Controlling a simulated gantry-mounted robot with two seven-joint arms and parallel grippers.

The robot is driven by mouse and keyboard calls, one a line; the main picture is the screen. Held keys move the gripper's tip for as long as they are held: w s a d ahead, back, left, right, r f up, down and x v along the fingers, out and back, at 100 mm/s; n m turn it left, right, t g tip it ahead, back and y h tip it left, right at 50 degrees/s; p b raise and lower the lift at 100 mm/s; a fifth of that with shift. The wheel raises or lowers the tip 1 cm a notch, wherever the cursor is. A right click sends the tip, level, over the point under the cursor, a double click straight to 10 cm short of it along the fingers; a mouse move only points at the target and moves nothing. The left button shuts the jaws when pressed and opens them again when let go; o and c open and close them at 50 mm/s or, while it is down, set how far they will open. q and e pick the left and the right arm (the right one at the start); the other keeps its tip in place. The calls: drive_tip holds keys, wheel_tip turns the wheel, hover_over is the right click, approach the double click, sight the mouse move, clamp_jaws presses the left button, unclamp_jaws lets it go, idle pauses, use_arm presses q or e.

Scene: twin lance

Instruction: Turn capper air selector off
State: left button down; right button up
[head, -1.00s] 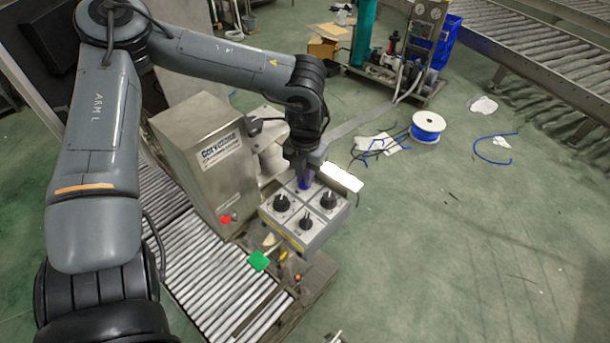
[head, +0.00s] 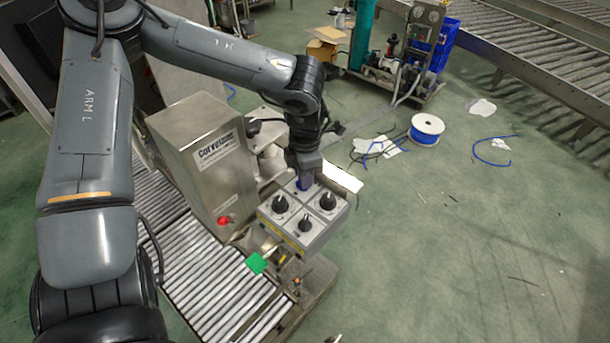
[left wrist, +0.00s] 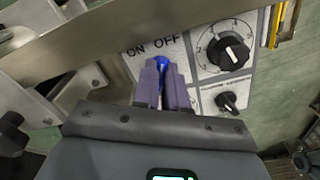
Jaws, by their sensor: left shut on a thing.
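The grey control box (head: 318,237) stands at the end of the roller conveyor and carries several black knobs on its top panel. The blue selector (left wrist: 158,62) sits on the panel below the printed words ON and OFF in the left wrist view. My left gripper (left wrist: 163,88) is shut on the blue selector, one purple finger on each side. In the head view the left gripper (head: 304,183) reaches down to the far corner of the box, and only a little blue shows there. Which way the selector points is mostly hidden by the fingers. My right gripper is not in view.
A steel Corvelone cabinet (head: 205,165) with a red button (head: 224,221) stands left of the box. A green piece (head: 257,263) is in front of the box, near the conveyor rollers (head: 222,290). The floor to the right is mostly open, with a cable spool (head: 427,129).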

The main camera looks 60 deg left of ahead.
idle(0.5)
use_arm(q)
drive_tip(key=c, duration=1.2)
unclamp_jaws()
drive_tip(key=shift+r, duration=0.15)
wheel_tip(320, 180, up, 11)
drive_tip(key=shift+f, duration=0.2)
